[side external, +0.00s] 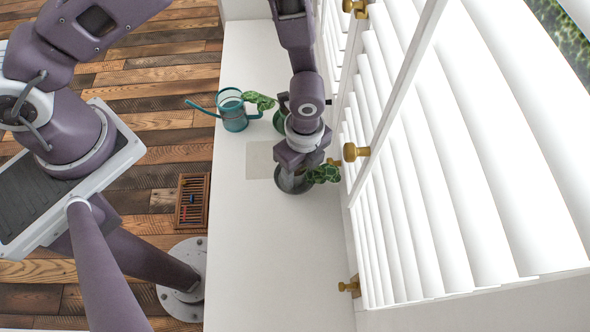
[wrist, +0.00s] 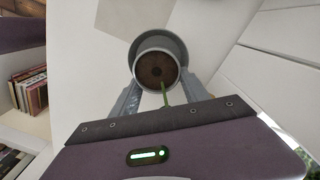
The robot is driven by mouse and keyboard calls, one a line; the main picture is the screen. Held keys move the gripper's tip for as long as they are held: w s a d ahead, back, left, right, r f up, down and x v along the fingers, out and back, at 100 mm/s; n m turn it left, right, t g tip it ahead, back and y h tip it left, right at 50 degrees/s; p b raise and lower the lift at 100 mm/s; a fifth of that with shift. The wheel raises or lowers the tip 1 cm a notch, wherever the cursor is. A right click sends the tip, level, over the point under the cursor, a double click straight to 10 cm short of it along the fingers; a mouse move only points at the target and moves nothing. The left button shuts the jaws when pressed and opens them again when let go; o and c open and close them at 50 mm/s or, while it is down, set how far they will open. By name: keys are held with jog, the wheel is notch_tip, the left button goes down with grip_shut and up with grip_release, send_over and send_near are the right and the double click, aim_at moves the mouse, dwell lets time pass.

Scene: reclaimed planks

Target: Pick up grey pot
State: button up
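The grey pot (side external: 291,183) stands on the white ledge, directly below my gripper (side external: 296,170), with green leaves (side external: 323,174) sticking out to its right. In the wrist view the grey pot (wrist: 160,45) shows from above, with dark brown soil and a thin green stem. The fingers of my gripper (wrist: 160,84) reach along both sides of the pot, one left and one right. They are spread about as wide as the pot. I cannot tell whether they touch its wall. Parts of the pot are hidden by my gripper in the side view.
A teal watering can (side external: 234,115) stands behind on the ledge, beside a second plant (side external: 279,121) partly hidden by my arm. A pale square (side external: 261,158) lies left of the pot. The ledge's front is clear.

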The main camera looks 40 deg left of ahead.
grip_shut()
jog(key=shift+r, duration=0.1)
notch_tip(320, 180, up, 21)
dwell(0.5)
notch_tip(320, 180, up, 5)
jog(key=f+m, duration=0.1)
jog(key=f, duration=0.7)
jog(key=f+m, duration=0.1)
jog(key=f, duration=0.8)
jog(key=f+m, duration=0.2)
jog(key=f, duration=0.6)
jog(key=shift+s+f, duration=0.3)
